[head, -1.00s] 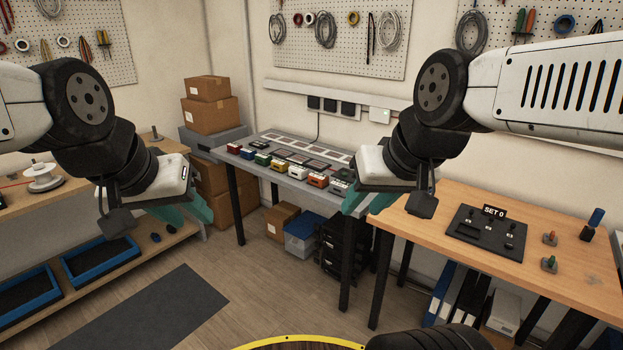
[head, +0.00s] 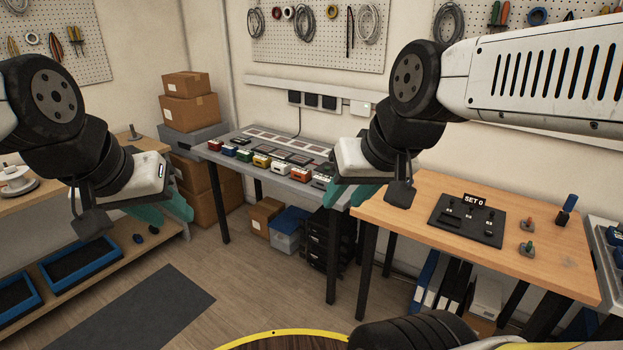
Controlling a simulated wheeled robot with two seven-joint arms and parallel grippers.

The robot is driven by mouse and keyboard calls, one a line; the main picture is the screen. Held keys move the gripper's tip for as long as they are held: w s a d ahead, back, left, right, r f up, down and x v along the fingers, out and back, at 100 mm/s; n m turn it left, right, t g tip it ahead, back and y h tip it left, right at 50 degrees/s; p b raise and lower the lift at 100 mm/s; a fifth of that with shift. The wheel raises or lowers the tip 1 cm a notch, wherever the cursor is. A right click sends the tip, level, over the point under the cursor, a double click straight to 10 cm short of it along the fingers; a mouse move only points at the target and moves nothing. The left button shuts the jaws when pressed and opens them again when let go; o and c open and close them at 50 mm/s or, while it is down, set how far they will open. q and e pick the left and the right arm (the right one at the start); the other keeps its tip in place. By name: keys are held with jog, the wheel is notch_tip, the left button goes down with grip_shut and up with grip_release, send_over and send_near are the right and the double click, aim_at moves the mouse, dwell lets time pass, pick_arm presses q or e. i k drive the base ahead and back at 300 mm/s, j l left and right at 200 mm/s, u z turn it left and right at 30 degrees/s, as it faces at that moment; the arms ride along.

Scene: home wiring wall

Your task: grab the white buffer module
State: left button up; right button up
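A row of small coloured modules stands along the front edge of the grey table (head: 217,157). The white module (head: 279,168) sits between the yellow module (head: 261,161) and the orange module (head: 303,173); its label is too small to read. My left gripper (head: 178,208), with teal fingers, hangs in the air left of the table, apart from the modules. My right gripper (head: 352,197) is in front of the table's right end and hides part of it. Both appear empty, but their finger gaps cannot be made out.
A wooden table (head: 400,210) with a black SET 0 panel (head: 467,219) stands at the right. Cardboard boxes (head: 188,105) are stacked left of the grey table. A low shelf with blue trays (head: 75,262) is at the left.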

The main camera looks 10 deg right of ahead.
aim_at(283, 169)
jog(key=i+u, duration=0.1)
jog(key=i, duration=0.6)
jog(key=i+l, duration=0.1)
jog(key=i, duration=0.6)
jog(key=i+l+u, duration=0.15)
jog(key=i, duration=0.55)
